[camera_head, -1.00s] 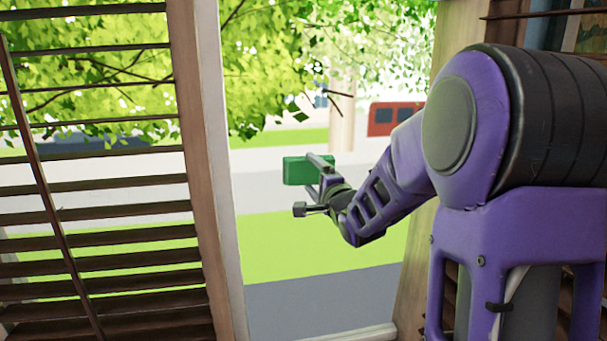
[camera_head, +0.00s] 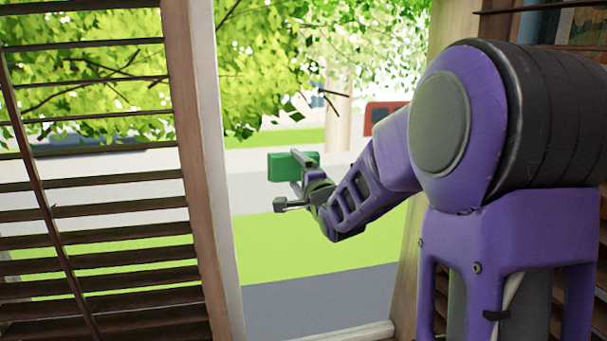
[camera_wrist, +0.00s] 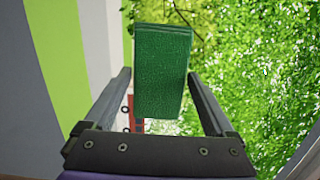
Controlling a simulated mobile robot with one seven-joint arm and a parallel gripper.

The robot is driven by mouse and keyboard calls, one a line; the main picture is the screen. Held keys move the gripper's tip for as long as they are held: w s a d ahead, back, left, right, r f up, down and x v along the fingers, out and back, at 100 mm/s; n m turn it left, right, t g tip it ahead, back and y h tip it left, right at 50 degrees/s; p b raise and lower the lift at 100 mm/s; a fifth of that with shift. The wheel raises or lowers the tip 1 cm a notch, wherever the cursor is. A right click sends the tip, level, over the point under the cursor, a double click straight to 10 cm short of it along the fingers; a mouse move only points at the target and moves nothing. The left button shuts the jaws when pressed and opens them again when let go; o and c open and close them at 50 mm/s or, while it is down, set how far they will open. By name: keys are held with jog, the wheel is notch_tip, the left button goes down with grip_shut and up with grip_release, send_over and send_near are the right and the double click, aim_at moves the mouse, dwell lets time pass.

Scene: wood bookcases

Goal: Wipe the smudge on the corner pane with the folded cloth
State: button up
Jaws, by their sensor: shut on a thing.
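The folded cloth is a green block. In the head view the cloth (camera_head: 281,166) shows in front of the window, left of centre. My gripper (camera_head: 297,186) is shut on it at the end of my outstretched purple arm. In the wrist view the cloth (camera_wrist: 161,70) stands between the two dark fingers of my gripper (camera_wrist: 158,76). The window pane (camera_head: 310,260) is clear, between a slanted wooden post and the right frame. I cannot make out the smudge, and cannot tell whether the cloth touches the glass.
Slatted blinds (camera_head: 100,210) fill the left, beside the wooden post (camera_head: 203,180). A sill (camera_head: 350,334) runs along the bottom. A wooden frame (camera_head: 410,270) stands behind my arm, with shelves (camera_head: 545,30) at the upper right. Trees, grass and a red vehicle show outside.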

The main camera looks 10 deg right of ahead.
jog(key=shift+a+r, duration=0.15)
jog(key=shift+a, duration=0.2)
jog(key=shift+s, duration=0.55)
jog(key=shift+s+d+f, duration=0.1)
jog(key=shift+s, duration=1.05)
jog(key=shift+s+d+f, duration=0.1)
jog(key=shift+s, duration=1.05)
jog(key=shift+s, duration=1.5)
